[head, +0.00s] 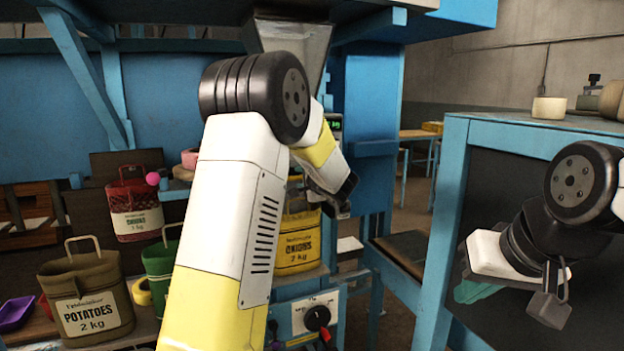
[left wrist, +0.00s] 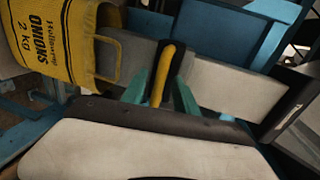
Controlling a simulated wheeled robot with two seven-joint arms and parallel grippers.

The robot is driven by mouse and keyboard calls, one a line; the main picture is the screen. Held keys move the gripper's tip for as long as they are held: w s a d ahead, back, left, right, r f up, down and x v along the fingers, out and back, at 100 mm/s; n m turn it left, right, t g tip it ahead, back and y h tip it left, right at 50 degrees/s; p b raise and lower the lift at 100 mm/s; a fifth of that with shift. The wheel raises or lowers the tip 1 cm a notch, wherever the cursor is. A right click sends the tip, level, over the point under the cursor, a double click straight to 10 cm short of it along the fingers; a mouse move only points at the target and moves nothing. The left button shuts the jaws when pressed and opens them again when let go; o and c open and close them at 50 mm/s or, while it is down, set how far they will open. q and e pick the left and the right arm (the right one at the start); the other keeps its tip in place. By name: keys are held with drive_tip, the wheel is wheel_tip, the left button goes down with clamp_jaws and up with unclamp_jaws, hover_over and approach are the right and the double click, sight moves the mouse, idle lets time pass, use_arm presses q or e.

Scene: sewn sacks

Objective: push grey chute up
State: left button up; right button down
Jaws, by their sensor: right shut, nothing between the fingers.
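The grey chute (head: 290,42) is a metal funnel under the blue frame at the top of the head view. My left arm hides its lower part. My left gripper (head: 342,208) is well below it, beside the yellow onions sack (head: 298,245). In the left wrist view its teal fingers (left wrist: 163,92) stand either side of a black and yellow strip (left wrist: 162,75). I cannot tell whether they touch it. My right gripper (head: 474,291) is shut and empty, low at the right in front of the blue table's dark side.
A potatoes sack (head: 92,300), a red onions sack (head: 135,212) and a green sack (head: 160,262) stand at the left. A box with a black knob (head: 317,318) is below the yellow sack. The blue table (head: 520,130) at the right carries several small items.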

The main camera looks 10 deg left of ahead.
use_arm(q)
drive_tip(key=shift+x, duration=0.85)
clamp_jaws()
idle(0.8)
